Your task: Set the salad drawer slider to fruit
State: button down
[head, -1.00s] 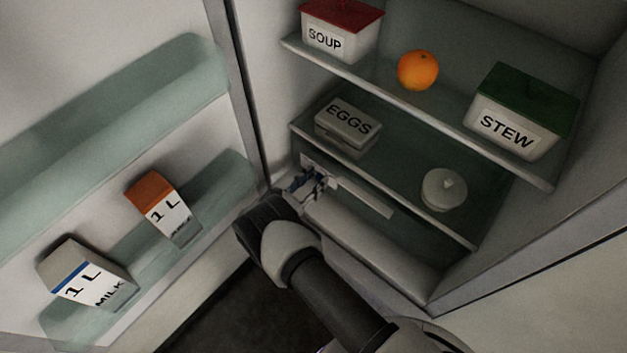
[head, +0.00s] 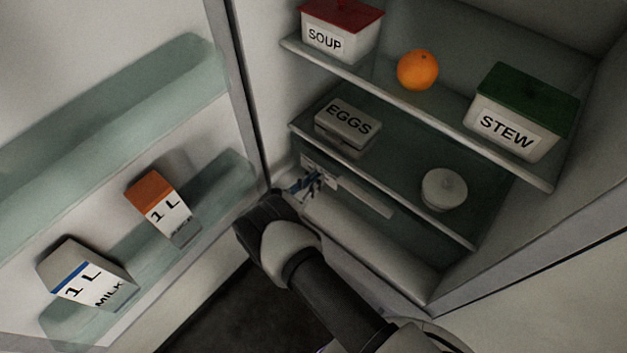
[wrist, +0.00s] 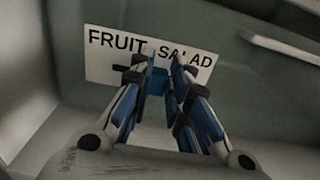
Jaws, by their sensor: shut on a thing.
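The slider's white label plate (wrist: 103,64) reads FRUIT on the left and SALAD on the right in the wrist view. A short dark strip (wrist: 121,68) shows under FRUIT. My gripper (wrist: 164,62) is in front of the plate's middle, between the two words. Its blue-padded fingers are shut on the slider knob, which they largely hide. In the head view my gripper (head: 314,182) is at the left end of the front of the salad drawer (head: 368,236), below the lower shelf. The slider itself is too small to read there.
An egg box (head: 347,130) and a round white lidded pot (head: 444,189) stand on the shelf above. Soup box (head: 341,30), orange (head: 418,70) and stew box (head: 522,115) are higher up. The open door at left holds two cartons (head: 87,275) (head: 164,209).

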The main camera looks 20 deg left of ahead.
aim_at(310, 165)
jog(key=a+b, duration=0.1)
jog(key=w+a+b, duration=0.1)
jog(key=b, duration=0.1)
jog(key=a+b, duration=0.1)
jog(key=shift+w+a+f+b, duration=0.2)
jog(key=shift+f+b, duration=0.1)
jog(key=shift+b, duration=0.1)
jog(key=shift+w+a+b, duration=0.1)
jog(key=shift+a+b, duration=0.15)
jog(key=shift+b, duration=0.1)
jog(key=shift+w+a+r, duration=0.1)
jog(key=shift+a+r, duration=0.1)
jog(key=shift+r, duration=0.1)
jog(key=c, duration=1.5)
grip_release()
jog(key=shift+a, duration=0.1)
jog(key=v, duration=1.2)
